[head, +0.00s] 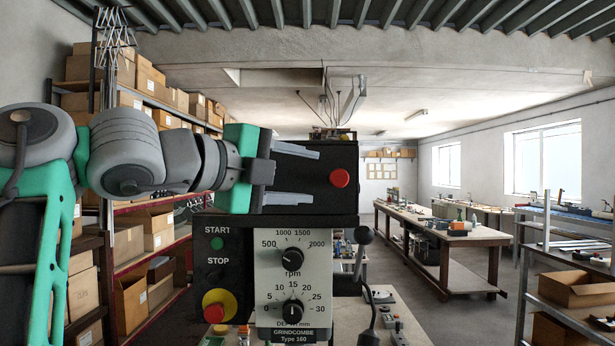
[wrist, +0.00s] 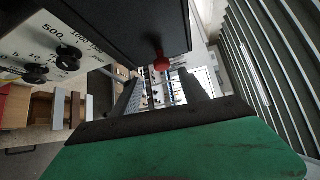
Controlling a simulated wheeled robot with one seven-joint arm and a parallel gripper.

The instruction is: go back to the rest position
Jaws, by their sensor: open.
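My gripper (head: 304,174) is at the end of my grey and green arm, which reaches in from the left in the head view. Its two grey fingers point right and are spread apart with nothing between them. They are in front of the dark upper housing of a machine (head: 312,205), which has a red button (head: 340,178) just right of the fingertips. In the wrist view my gripper (wrist: 160,90) shows both fingers apart, with the red button (wrist: 162,62) near the gap. I cannot tell whether the fingers touch the housing.
The machine's control panel (head: 292,270) has dials, a lever (head: 365,236) and a yellow and red stop button (head: 219,306). Shelves with cardboard boxes (head: 150,80) stand at the left. A workbench (head: 444,239) and a rack (head: 570,310) stand at the right, with open floor between.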

